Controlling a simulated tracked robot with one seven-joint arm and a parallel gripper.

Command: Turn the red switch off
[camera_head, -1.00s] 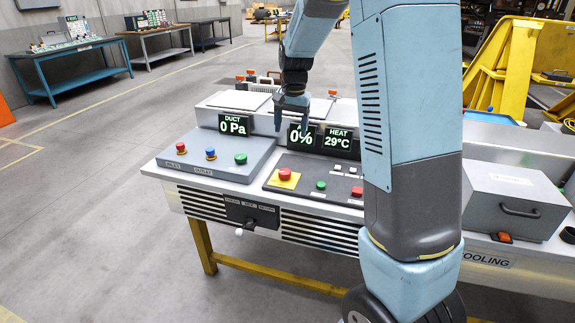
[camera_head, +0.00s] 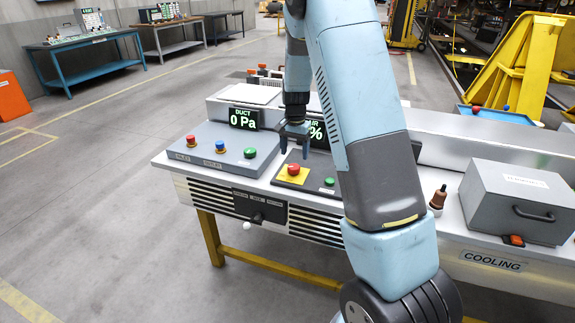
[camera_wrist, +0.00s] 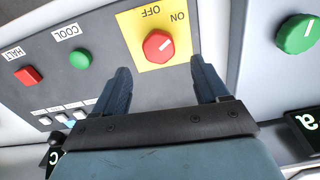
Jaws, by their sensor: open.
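The red switch (camera_wrist: 158,46) is a round knob on a yellow plate (camera_wrist: 133,27), with OFF and ON labels upside down in the wrist view. Its white mark seems to lean toward the ON side. In the head view the red switch (camera_head: 292,168) sits on the dark control panel. My gripper (camera_wrist: 160,66) is open and empty, pointing down with one finger to each side of the knob in the wrist view. In the head view my gripper (camera_head: 294,146) is just above and behind the switch; I cannot tell the exact gap, but no contact shows.
A green button (camera_wrist: 80,57) and a red button (camera_wrist: 28,75) are on the same panel. A green knob (camera_wrist: 299,34) is on the neighbouring grey panel (camera_head: 200,163). Displays (camera_head: 243,118) stand behind. A grey box (camera_head: 515,203) is at the right.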

